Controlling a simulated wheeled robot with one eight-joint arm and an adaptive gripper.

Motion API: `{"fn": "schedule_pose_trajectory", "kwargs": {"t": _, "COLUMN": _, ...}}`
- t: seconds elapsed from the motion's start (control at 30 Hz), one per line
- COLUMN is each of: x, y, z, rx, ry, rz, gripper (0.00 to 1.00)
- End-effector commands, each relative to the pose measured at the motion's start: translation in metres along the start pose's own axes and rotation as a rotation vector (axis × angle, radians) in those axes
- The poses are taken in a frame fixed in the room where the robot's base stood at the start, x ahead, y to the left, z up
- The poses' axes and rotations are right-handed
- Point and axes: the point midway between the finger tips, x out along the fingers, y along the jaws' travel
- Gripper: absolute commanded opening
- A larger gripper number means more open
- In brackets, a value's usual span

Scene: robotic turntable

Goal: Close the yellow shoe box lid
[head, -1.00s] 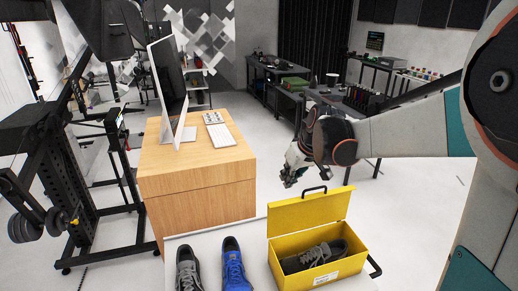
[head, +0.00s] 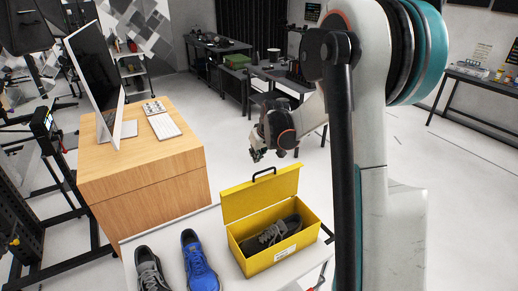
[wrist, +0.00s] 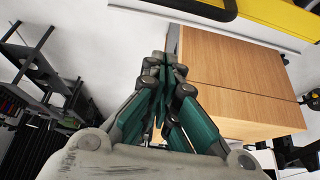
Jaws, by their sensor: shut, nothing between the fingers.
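The yellow shoe box (head: 280,256) stands on a white table in the head view. Its yellow lid (head: 258,196) is hinged at the far side and stands upright, with a black handle on its top edge. A dark grey shoe (head: 270,234) lies inside the box. My gripper (head: 256,154) is beyond the raised lid, a little above and behind its handle, apart from it. In the wrist view my gripper's fingers (wrist: 165,62) are together with nothing between them. A yellow piece with a black handle (wrist: 195,8) shows at the top of the wrist view.
A grey shoe (head: 149,270) and a blue shoe (head: 198,264) stand left of the box on the white table (head: 222,262). A wooden cabinet (head: 150,180) with a monitor (head: 97,80) and keyboard (head: 165,126) stands to the left. The floor behind the box is clear.

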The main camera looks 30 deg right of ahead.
Motion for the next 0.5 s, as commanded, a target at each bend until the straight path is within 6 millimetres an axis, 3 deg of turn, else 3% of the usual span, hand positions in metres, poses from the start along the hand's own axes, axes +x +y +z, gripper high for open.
{"fn": "schedule_pose_trajectory", "kwargs": {"t": 0.2, "x": -0.011, "y": 0.001, "z": 0.027, "rx": 0.001, "ry": 0.0, "rz": 0.001, "gripper": 0.0}}
{"fn": "schedule_pose_trajectory", "kwargs": {"t": 0.5, "x": -0.015, "y": 0.0, "z": 0.038, "rx": 0.0, "ry": 0.0, "rz": 0.0, "gripper": 0.0}}
